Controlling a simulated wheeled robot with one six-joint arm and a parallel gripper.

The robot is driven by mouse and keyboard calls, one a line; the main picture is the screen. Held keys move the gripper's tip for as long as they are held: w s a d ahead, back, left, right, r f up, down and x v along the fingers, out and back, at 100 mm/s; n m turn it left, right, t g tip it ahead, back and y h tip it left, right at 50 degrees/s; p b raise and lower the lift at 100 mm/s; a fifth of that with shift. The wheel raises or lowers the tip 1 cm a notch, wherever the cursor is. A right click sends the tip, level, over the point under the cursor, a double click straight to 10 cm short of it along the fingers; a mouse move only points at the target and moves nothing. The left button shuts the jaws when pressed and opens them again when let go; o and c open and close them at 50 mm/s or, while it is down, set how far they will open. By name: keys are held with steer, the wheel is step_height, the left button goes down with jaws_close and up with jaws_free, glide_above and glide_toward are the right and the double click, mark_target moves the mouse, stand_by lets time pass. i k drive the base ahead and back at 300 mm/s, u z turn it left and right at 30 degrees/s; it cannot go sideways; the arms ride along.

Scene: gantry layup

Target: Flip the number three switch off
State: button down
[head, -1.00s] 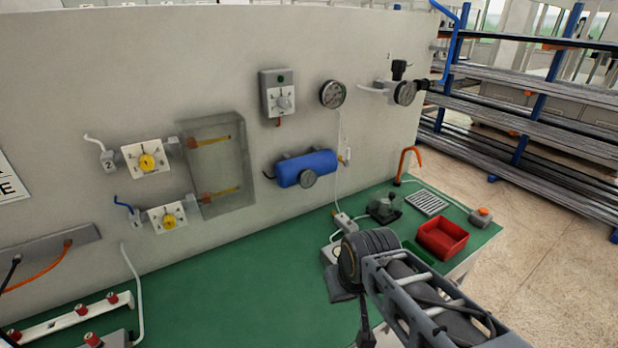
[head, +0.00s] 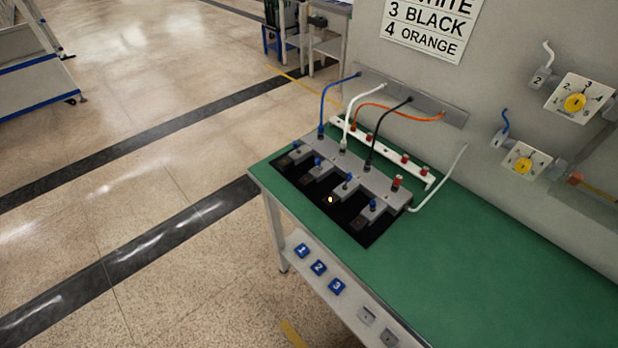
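A blue tile marked 3 (head: 337,286) sits on the pale front rail below the green bench top, right of blue tiles marked 1 (head: 302,250) and 2 (head: 319,267). Two small grey plates (head: 367,315) follow further right on the rail. On the bench, a grey switch-like block (head: 372,180) has several arms with blue knobs (head: 372,205) over a black mat (head: 372,235). A small yellow-white spot (head: 330,199) glows there. I cannot read numbers on these arms or tell any on or off position. My gripper is not in view.
A sign (head: 430,30) reads "3 BLACK, 4 ORANGE". A white strip with red knobs (head: 384,150) lies behind. The floor left of the bench (head: 180,200) is clear.

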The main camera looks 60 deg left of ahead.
mark_target(349, 175)
steer(key=u, duration=2.15)
steer(key=k, duration=0.65)
steer(key=u, duration=0.55)
steer(key=i, duration=1.2)
steer(key=z, duration=0.3)
